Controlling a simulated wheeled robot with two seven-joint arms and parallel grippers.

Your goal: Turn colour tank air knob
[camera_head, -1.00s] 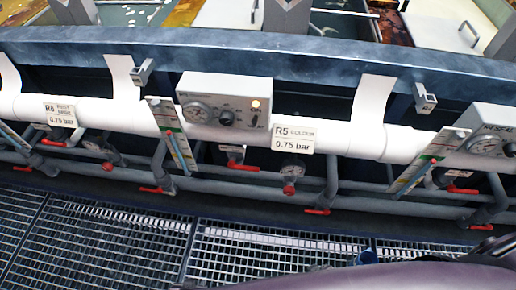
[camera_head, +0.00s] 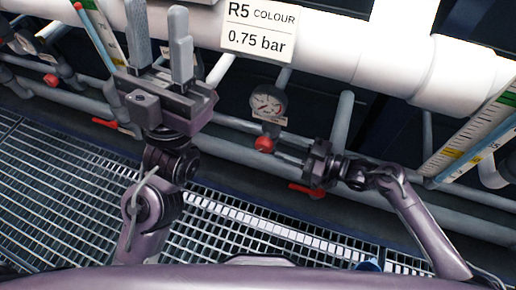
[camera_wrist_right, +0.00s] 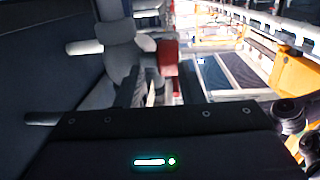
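The R5 COLOUR label (camera_head: 260,30), reading 0.75 bar, hangs on the white pipe. Below it is a round gauge (camera_head: 267,103) with a red knob (camera_head: 264,144) under it. My right gripper (camera_head: 290,158) reaches in from the right, beside the red knob; its fingers are small and foreshortened, and I cannot tell whether they touch it. In the right wrist view a red knob (camera_wrist_right: 167,57) shows beside a grey fitting, just ahead of the gripper; its grip is unclear. My left gripper (camera_head: 159,45) points up, its two fingers apart and empty.
A red lever (camera_head: 305,190) sits on the lower pipe, below my right gripper. Grey pipes run across behind both arms. A scale tube (camera_head: 480,140) stands at the right. Metal grating (camera_head: 60,190) covers the floor.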

